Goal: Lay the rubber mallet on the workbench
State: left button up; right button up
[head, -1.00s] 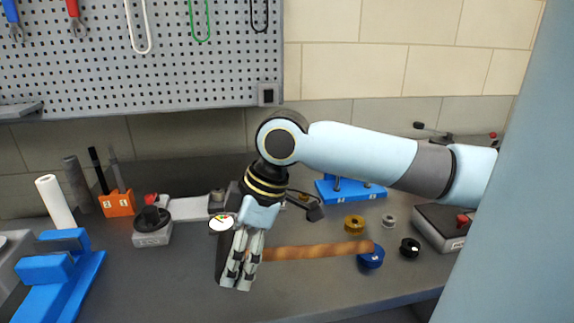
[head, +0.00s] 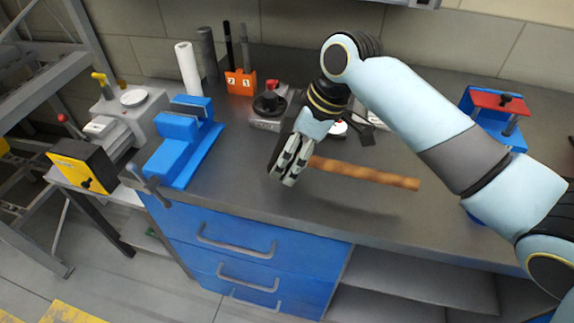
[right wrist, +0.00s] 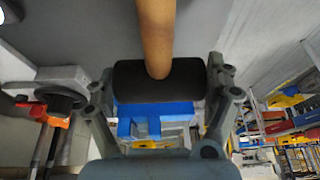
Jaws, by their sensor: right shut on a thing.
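My right gripper (head: 287,172) is shut on the rubber mallet's black head, with its fingers pointing down over the workbench (head: 240,190). The mallet's wooden handle (head: 365,173) sticks out to the right, roughly level. A shadow lies on the bench below the handle, so the mallet looks held a little above the top. In the right wrist view the black mallet head (right wrist: 158,82) sits between the two fingers, and the handle (right wrist: 156,30) runs up out of the picture. My left gripper is not in view.
A blue vise (head: 180,145) stands left of the gripper. A grey rotary switch (head: 268,108), an orange holder (head: 240,82) and a white roll (head: 188,68) stand behind. A blue fixture with a red top (head: 498,101) is at right. Bench by the front edge is clear.

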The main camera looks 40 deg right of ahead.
jog(key=shift+w+a+f, duration=0.35)
jog(key=shift+w+f, duration=0.1)
jog(key=shift+w, duration=0.05)
jog(key=shift+f, duration=1.9)
jog(key=shift+f, duration=0.15)
jog(key=o, duration=1.4)
jog(key=shift+s, duration=0.1)
jog(key=v, duration=1.2)
jog(key=shift+p, duration=0.3)
